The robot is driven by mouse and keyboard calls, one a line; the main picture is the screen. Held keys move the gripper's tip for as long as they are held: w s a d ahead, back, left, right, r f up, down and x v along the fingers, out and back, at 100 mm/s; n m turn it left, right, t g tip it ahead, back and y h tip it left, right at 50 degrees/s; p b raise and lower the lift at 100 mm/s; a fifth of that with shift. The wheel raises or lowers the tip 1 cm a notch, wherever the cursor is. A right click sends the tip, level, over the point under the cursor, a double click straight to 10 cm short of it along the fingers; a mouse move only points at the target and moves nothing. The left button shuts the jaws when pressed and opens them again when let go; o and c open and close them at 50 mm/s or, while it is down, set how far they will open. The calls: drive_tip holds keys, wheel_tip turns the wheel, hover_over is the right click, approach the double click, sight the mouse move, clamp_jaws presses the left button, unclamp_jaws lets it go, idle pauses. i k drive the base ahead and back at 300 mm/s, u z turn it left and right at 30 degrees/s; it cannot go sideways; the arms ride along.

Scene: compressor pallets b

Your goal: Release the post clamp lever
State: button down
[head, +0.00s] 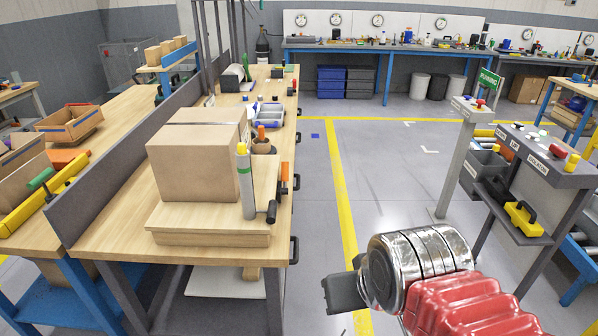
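A grey cylindrical post (247,190) with a yellow top and a green band stands upright at the front right of the workbench, beside a cardboard box. An orange-handled lever (284,174) stands roughly upright just right of the post. A black knob or clamp part (271,211) sits low beside the post; I cannot tell how it joins the lever. My gripper (338,293) is at the lower middle, right of the bench and nearer the camera, apart from the post. Its dark end shows past my silver wrist and red sleeve. Its fingers are not clear enough to tell open or shut.
The cardboard box (193,165) stands on a wooden platform (208,236) left of the post. Black handles line the bench's right edge. A control stand (545,160) is at right. The floor between is clear, with a yellow line (343,200).

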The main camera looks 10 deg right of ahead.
sight(284, 176)
drive_tip(key=u, duration=0.05)
drive_tip(key=i, duration=1)
drive_tip(key=z, duration=0.05)
